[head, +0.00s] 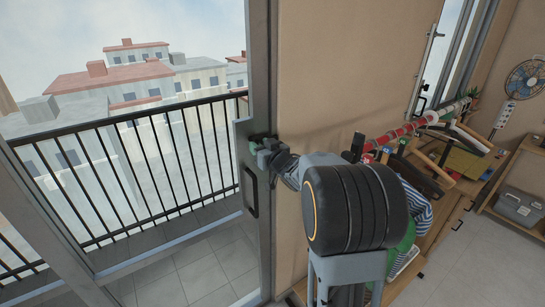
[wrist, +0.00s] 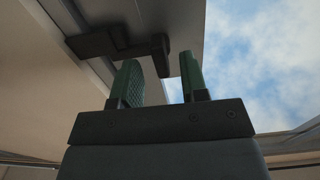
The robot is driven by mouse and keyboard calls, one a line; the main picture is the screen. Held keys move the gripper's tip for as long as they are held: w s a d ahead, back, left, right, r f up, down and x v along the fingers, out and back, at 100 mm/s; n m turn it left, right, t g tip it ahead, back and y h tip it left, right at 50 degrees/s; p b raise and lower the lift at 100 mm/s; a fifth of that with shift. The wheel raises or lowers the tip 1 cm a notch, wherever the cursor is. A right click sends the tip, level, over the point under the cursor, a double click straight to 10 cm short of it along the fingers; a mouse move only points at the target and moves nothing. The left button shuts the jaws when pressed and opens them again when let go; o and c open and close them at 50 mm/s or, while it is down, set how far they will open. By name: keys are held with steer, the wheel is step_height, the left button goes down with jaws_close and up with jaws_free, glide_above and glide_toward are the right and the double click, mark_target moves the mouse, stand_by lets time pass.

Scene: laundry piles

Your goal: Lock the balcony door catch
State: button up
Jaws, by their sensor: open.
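The balcony door's grey metal frame (head: 262,75) stands upright at the picture's centre in the head view. A dark pull handle (head: 251,192) is on it, below my gripper (head: 258,144). In the wrist view a black catch (wrist: 105,44) is mounted on the grey frame. Its downturned end shows between the green fingertips of my gripper (wrist: 160,72). The fingers are open with a gap around that end. I cannot tell whether either finger touches it. In the head view my gripper and wrist hide the catch.
A black balcony railing (head: 146,122) runs outside behind the glass. A beige wall (head: 345,70) is right of the door. At right, a wooden bench (head: 437,236) holds piled laundry and other items. A grey toolbox (head: 519,208) and a blue fan (head: 526,79) are farther right.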

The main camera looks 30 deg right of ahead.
steer(key=s+d+b, duration=0.1)
steer(key=s+b, duration=0.1)
steer(key=s, duration=1)
steer(key=shift+s+d, duration=0.2)
steer(key=shift+s, duration=0.05)
steer(key=s+d+f+m+g+h, duration=0.5)
steer(key=s+d+f+g+h, duration=0.15)
steer(key=f+g+h, duration=0.2)
steer(key=s+a+n+g+y, duration=0.1)
steer(key=s+a, duration=0.4)
steer(key=a, duration=0.5)
steer(key=s+a+f+n+g+y, duration=0.1)
steer(key=s+a+n+g+y, duration=0.1)
steer(key=a, duration=0.8)
steer(key=shift+s+f+n+g+y, duration=0.25)
steer(key=shift+s+g+y, duration=0.6)
steer(key=shift+s+y, duration=0.65)
steer(key=shift+w, duration=0.15)
